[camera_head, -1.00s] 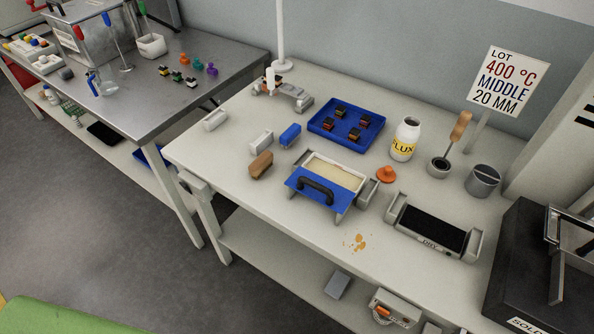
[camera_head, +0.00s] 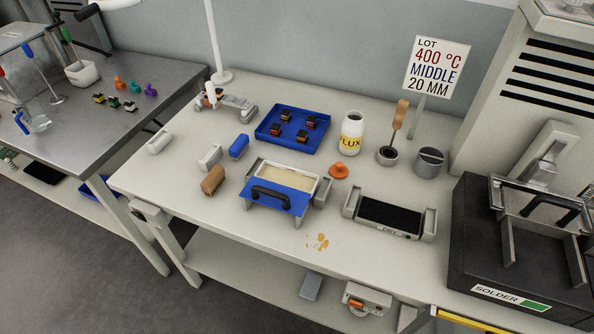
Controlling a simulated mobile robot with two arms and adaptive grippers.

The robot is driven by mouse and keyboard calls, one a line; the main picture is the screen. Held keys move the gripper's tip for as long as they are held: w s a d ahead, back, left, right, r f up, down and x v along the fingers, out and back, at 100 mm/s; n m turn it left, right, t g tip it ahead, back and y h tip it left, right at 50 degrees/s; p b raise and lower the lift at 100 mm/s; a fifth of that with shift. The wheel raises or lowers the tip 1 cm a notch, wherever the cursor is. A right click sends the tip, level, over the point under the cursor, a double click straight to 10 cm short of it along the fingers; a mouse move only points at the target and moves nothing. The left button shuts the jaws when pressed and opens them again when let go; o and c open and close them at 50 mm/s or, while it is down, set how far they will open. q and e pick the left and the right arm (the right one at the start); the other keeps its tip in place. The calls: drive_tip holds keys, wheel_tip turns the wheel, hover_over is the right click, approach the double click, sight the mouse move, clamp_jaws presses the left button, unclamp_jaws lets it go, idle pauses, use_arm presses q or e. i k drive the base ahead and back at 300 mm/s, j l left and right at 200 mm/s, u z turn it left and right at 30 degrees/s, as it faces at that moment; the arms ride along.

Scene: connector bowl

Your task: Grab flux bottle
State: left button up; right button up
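The flux bottle (camera_head: 351,134) is a white bottle with a yellow label reading FLUX. It stands upright on the white workbench (camera_head: 277,239), toward the back and right of centre. An orange cap-like piece (camera_head: 338,171) lies on the bench just in front of it, so the bottle appears to be uncapped. Neither of my grippers shows in the head view, and nothing is touching the bottle.
A brush in a small pot (camera_head: 388,155) and a grey slotted cup (camera_head: 429,162) stand right of the bottle. A blue tray (camera_head: 268,132) is left of it. The SOLDER unit (camera_head: 512,250) is far right.

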sight(351, 131)
drive_tip(key=i+j+z, duration=0.15)
drive_tip(key=j, duration=0.6)
drive_tip(key=j+z, duration=0.2)
drive_tip(key=j, duration=0.6)
